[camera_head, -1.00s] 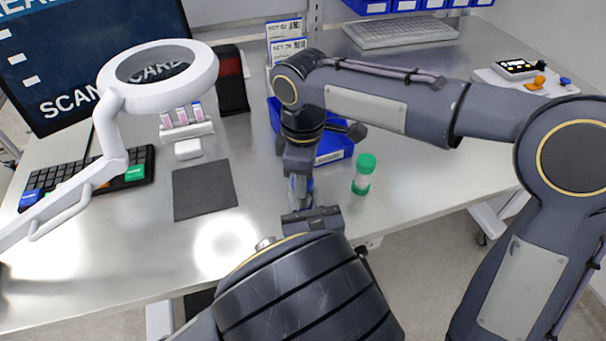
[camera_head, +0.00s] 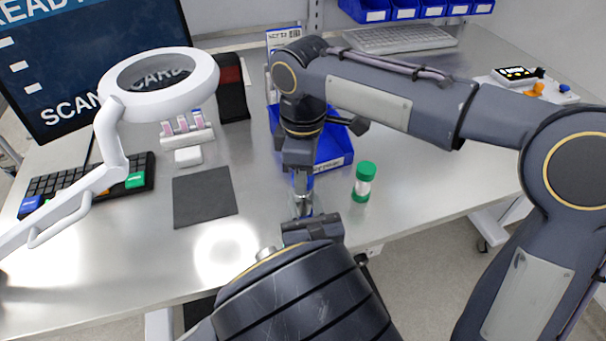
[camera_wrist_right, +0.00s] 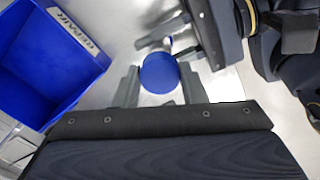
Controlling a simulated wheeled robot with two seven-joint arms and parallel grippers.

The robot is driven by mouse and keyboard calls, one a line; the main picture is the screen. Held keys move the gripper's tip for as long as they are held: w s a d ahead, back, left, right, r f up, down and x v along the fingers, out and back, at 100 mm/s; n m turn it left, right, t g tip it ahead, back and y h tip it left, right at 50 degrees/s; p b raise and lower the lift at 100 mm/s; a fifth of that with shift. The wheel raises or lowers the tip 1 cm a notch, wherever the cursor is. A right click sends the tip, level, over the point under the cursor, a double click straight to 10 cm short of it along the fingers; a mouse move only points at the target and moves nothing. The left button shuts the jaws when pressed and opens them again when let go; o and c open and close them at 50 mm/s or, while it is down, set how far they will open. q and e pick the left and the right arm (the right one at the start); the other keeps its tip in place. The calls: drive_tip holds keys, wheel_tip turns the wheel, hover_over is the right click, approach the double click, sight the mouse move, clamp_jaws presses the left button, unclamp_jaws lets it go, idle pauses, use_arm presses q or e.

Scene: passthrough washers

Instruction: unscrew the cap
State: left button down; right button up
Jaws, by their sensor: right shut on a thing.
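A clear tube (camera_head: 301,186) with a blue cap (camera_wrist_right: 159,73) is between my two grippers above the front of the metal table. My right gripper (camera_wrist_right: 158,88) comes down from above and is shut on the blue cap, one finger on each side of it. My left gripper (camera_head: 303,207) reaches in from the front, below the right one. In the right wrist view, its fingers lie on both sides of the tube body under the cap and look shut on it. Most of the tube is hidden by the grippers, so the thread cannot be seen.
A green-capped tube (camera_head: 364,182) stands upright to the right. A blue bin (camera_head: 334,160) sits just behind the grippers. A dark mat (camera_head: 204,196), a rack of small tubes (camera_head: 187,134) and a magnifier lamp (camera_head: 112,100) are on the left.

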drive_tip(key=shift+r, duration=1.45)
use_arm(q)
drive_tip(key=c, duration=1)
unclamp_jaws()
